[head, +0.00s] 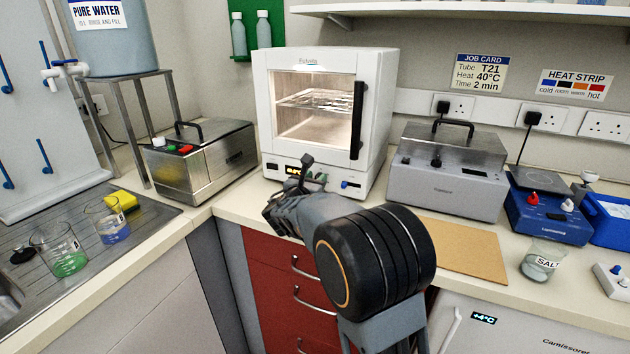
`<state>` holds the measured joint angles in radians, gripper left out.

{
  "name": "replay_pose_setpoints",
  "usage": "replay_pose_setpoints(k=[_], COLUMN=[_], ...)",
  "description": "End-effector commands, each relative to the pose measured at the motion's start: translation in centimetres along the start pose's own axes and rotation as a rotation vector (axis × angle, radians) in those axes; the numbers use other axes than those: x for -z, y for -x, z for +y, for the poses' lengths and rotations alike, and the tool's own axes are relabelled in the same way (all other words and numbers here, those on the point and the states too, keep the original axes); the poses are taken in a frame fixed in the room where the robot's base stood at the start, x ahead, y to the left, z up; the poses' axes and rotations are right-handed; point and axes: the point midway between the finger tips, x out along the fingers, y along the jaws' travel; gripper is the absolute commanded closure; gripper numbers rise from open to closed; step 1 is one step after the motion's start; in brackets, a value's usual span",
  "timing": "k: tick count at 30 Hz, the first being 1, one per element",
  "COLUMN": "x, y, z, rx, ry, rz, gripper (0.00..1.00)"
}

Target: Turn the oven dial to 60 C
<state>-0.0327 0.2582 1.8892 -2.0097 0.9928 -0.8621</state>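The oven (376,95) is a white box at the back of the bench. Its glass door (310,108) is shut, with a black upright handle and a lit inside with wire shelves. My gripper (304,172) is at the oven's lower front panel, seen from behind my arm. The dial cannot be made out; my gripper covers that part of the panel. Contact and finger opening cannot be told.
A steel water bath (203,155) stands left of the oven, a grey heater box (447,178) right of it. Beakers (108,222) stand by the sink.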

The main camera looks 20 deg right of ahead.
Motion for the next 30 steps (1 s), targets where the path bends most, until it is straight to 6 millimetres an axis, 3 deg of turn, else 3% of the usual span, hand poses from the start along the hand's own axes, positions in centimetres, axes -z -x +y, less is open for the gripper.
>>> replay_pose_setpoints(k=[9, 20, 30], x=[0.01, 0.01, 0.13], y=[-0.19, -0.17, -0.16], z=[-0.02, -0.02, -0.03], rx=[0.0, 0.0, 0.0], ry=[0.0, 0.0, -0.012], rz=[0.0, 0.0, 0.0], gripper=[0.65, 0.98, 1.0])
